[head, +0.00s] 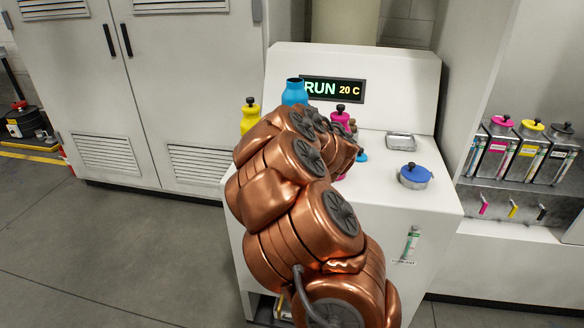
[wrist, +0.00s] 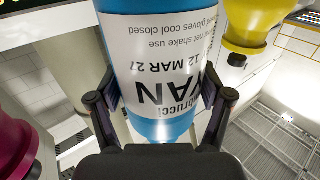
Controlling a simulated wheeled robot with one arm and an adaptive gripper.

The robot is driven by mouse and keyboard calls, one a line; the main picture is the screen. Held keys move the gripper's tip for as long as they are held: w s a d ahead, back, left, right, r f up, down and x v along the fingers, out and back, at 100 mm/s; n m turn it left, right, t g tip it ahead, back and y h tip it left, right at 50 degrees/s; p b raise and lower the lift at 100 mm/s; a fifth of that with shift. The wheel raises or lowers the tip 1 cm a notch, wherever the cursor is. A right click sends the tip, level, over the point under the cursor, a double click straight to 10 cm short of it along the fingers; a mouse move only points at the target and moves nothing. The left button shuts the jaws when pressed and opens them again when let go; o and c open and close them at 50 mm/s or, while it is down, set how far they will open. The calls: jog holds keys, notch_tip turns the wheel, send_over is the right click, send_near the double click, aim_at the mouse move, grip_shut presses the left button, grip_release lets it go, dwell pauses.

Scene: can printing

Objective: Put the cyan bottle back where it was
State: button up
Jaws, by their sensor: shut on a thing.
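My gripper (wrist: 162,112) is shut on the cyan bottle, one finger on each side. In the head view my copper arm hides the gripper and the bottle's lower part, so I cannot tell whether its base touches anything. A small cyan piece (head: 361,157), perhaps a cap, lies on the white machine top to the right of my arm.
A yellow bottle (head: 250,116) stands left of the cyan one, a magenta bottle (head: 340,118) right. The white machine (head: 440,205) also carries a metal dish (head: 401,141) and a blue-lidded pot (head: 413,177). A shelf (head: 500,196) with several ink cans is at right.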

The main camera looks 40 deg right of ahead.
jog(key=f, duration=0.5)
jog(key=shift+s+d+f+p, duration=0.15)
jog(key=shift+d+f+p, duration=0.1)
jog(key=shift+p, duration=0.15)
jog(key=shift+f+p, duration=0.35)
jog(key=shift+f, duration=1.8)
jog(key=shift+a+f, duration=0.1)
jog(key=shift+f, duration=0.1)
jog(key=o, duration=1.5)
jog(key=shift+r, duration=0.2)
jog(key=shift+b+v, duration=5.15)
jog(key=shift+v, duration=0.8)
